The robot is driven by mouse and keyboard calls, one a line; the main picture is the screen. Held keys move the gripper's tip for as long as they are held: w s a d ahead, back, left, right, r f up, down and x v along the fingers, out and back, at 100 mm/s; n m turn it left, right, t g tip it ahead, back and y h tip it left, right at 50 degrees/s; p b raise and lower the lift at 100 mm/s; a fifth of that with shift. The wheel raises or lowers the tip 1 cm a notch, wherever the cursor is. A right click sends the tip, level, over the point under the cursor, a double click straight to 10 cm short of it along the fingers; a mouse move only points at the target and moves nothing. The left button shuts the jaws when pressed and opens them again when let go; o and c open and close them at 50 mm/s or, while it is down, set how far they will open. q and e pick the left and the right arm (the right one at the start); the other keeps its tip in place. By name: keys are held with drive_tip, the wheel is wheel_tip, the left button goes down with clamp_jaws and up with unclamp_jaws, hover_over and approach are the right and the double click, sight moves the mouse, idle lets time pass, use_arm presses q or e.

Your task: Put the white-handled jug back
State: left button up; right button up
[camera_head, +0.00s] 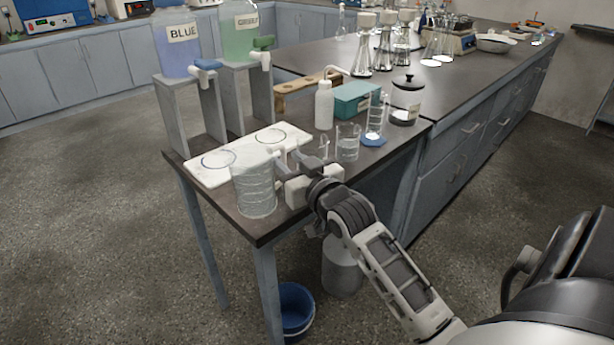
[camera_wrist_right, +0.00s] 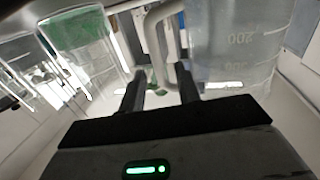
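The clear ribbed jug (camera_head: 254,188) appears upright near the front corner of the small table, in front of the white tray (camera_head: 199,178). I cannot tell if its base touches the table. In the right wrist view the jug (camera_wrist_right: 235,50) shows graduation marks, and its pale handle (camera_wrist_right: 155,35) is a loop on its left. My right gripper (camera_head: 288,172) is at the handle side of the jug. In the wrist view its fingers (camera_wrist_right: 160,92) are apart, with the lower handle between or just beyond their tips; contact is not visible. My left gripper is out of view.
Blue (camera_head: 176,45) and green (camera_head: 240,35) carboys stand on raised stands behind the tray. Two circles mark the tray. A beaker (camera_head: 348,143), a cylinder (camera_head: 376,115), a white wash bottle (camera_head: 324,106) and a teal box (camera_head: 355,99) crowd the table's right. A blue bucket (camera_head: 297,318) stands below.

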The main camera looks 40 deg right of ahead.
drive_tip(key=s+a, duration=0.1)
drive_tip(key=s, duration=0.9)
drive_tip(key=s+a+f+n+g+y, duration=0.1)
drive_tip(key=s+a+f+g+y, duration=0.1)
drive_tip(key=a+f, duration=0.3)
drive_tip(key=s+a+f+n+g+y, duration=0.1)
drive_tip(key=s+a+f+g+y, duration=0.1)
drive_tip(key=s+a+f, duration=0.3)
drive_tip(key=s+a+f+n+g+y, duration=0.1)
drive_tip(key=s+a+f+g+y, duration=0.1)
drive_tip(key=s+a+f, duration=0.2)
drive_tip(key=a+f, duration=0.3)
drive_tip(key=a, duration=0.3)
drive_tip(key=shift+a, duration=0.35)
use_arm(q)
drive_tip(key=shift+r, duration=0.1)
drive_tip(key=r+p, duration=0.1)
drive_tip(key=p, duration=0.3)
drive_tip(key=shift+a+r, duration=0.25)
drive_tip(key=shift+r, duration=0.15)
use_arm(e)
drive_tip(key=shift+d+r+n+g, duration=0.15)
drive_tip(key=shift+r+g, duration=0.05)
drive_tip(key=shift+r, duration=0.3)
drive_tip(key=shift+d+r+n+g, duration=0.1)
drive_tip(key=shift+r+n+g, duration=0.1)
drive_tip(key=shift+r, duration=0.25)
